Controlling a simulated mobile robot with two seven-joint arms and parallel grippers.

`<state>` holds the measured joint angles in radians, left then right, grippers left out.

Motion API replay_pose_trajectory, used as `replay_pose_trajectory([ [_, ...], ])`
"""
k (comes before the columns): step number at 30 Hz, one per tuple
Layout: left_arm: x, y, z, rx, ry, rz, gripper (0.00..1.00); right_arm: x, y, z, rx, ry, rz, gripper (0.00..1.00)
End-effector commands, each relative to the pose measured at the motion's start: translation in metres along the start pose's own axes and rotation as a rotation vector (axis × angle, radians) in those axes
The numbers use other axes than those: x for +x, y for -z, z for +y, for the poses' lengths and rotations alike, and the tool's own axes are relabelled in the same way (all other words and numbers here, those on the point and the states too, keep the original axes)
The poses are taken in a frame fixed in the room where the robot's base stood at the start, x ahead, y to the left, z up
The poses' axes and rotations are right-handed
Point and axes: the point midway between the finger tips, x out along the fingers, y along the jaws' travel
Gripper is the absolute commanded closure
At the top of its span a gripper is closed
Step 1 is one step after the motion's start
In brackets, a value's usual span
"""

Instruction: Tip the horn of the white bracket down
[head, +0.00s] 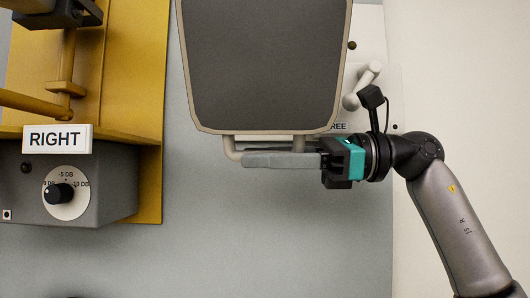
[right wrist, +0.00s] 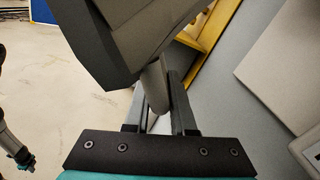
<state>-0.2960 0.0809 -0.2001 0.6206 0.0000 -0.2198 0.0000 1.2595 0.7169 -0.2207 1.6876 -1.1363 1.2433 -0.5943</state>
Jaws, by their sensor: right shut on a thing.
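The horn (head: 265,60) is a large dark grey face with a cream rim in the upper middle of the head view. A cream tube (head: 232,148) bends below its lower edge. My right gripper (head: 250,160) reaches in from the right, its long grey fingers lying across just under the horn. In the right wrist view the grey underside of the horn (right wrist: 125,45) fills the top, and a pale rounded bar (right wrist: 155,88) sits between the fingers of my right gripper (right wrist: 158,105). The fingers are shut on this bar. My left gripper (right wrist: 25,160) shows small at the left edge there.
A white plate with a partly hidden label (head: 393,100) and a white bent lever (head: 362,85) are behind, right of the horn. A yellow bracket (head: 148,90) with a RIGHT sign (head: 57,139) and a grey dial box (head: 110,185) stand left. The wall below is clear.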

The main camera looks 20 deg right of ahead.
Motion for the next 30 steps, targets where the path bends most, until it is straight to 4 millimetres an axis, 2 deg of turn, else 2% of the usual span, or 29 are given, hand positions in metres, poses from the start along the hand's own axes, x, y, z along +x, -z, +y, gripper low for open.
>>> replay_pose_trajectory([
  [15,-0.0002,-0.0035,0.0010,0.000,-0.001,-0.005,1.00,-0.0023,-0.0028,-0.0043,0.003,0.011,-0.013,1.00],
  [16,-0.0002,-0.0036,0.0010,0.000,-0.001,-0.005,1.00,-0.0023,-0.0029,-0.0043,0.003,0.011,-0.013,0.75],
  [22,-0.0001,-0.0042,0.0013,0.000,-0.002,-0.006,1.00,-0.0018,-0.0018,-0.0036,0.002,0.009,-0.010,0.52],
  [30,0.0003,-0.0043,0.0014,0.000,-0.002,-0.006,1.00,-0.0018,-0.0004,-0.0026,0.002,0.006,-0.007,0.50],
])
